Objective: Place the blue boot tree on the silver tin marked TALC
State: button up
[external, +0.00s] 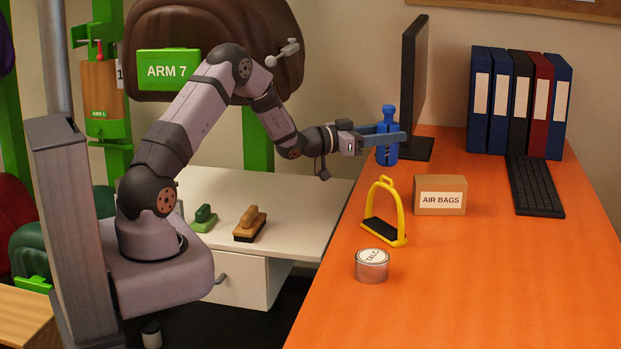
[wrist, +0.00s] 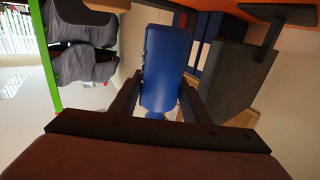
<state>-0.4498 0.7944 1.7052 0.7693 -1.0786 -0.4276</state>
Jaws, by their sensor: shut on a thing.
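My gripper (external: 391,138) is shut on the blue boot tree (external: 386,154) and holds it upright in the air, above the far left part of the orange desk. In the wrist view the blue boot tree (wrist: 163,70) sits between the two dark fingers. The silver tin marked TALC (external: 371,268) stands on the desk near its left edge, closer to the camera and lower than my gripper. Its white lid with the word TALC faces up and nothing is on it.
A yellow stirrup (external: 384,212) stands behind the tin, and an AIR BAGS box (external: 440,195) is right of it. A monitor (external: 413,90), a keyboard (external: 534,186) and several binders (external: 517,100) stand farther back. The desk's front right (external: 500,290) is clear.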

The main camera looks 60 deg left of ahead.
jog(key=d+r+m+h+p, duration=0.1)
jog(key=d+r+p, duration=0.1)
jog(key=d+r, duration=0.45)
jog(key=m+g+h+p, duration=0.2)
jog(key=m+g+h, duration=0.7)
jog(key=h, duration=0.2)
send_over(378, 263)
jog(key=f, duration=0.1)
jog(key=shift+f+b, duration=0.4)
jog(key=shift+f, duration=4.8)
jog(key=shift+f, duration=0.2)
jog(key=o, duration=1.2)
jog(key=shift+c, duration=0.2)
